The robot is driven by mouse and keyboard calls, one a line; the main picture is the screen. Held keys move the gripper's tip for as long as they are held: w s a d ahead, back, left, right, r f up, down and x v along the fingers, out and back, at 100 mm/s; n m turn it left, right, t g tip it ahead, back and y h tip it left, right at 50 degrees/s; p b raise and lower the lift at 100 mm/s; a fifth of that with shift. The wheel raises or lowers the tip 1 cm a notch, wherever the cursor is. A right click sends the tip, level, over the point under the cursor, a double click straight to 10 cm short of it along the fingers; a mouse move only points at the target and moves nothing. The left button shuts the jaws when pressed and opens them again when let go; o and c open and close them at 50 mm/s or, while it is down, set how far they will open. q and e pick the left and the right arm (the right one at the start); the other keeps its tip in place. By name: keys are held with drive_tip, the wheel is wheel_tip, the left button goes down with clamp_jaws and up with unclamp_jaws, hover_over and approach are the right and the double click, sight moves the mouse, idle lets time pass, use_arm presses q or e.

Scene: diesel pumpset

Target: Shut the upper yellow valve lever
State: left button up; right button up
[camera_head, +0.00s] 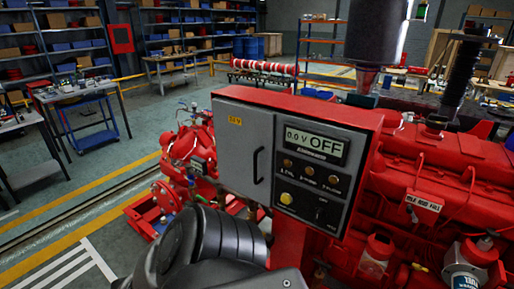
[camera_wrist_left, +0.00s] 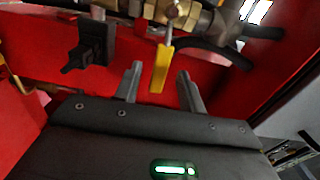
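In the left wrist view a yellow valve lever (camera_wrist_left: 160,70) hangs down from a brass valve (camera_wrist_left: 182,14) at the top. My left gripper (camera_wrist_left: 160,72) is open, with one finger on each side of the lever. Gaps show between the lever and both fingers; whether its tip lies fully between the pads is hard to tell. A second yellow piece (camera_wrist_left: 17,79) shows at the left edge, so I cannot tell from this view alone which lever is upper. In the head view my left arm covers the area, and the levers and gripper are hidden. My right gripper is out of view.
A black fitting (camera_wrist_left: 90,46) stands left of the fingers, and a black hose (camera_wrist_left: 215,50) runs at the right. The head view shows the grey control box (camera_head: 295,160) reading OFF, the red engine (camera_head: 440,190) and red pump (camera_head: 190,150).

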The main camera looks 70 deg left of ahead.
use_arm(q)
drive_tip(key=b+v, duration=0.1)
drive_tip(key=v, duration=0.6)
idle(0.5)
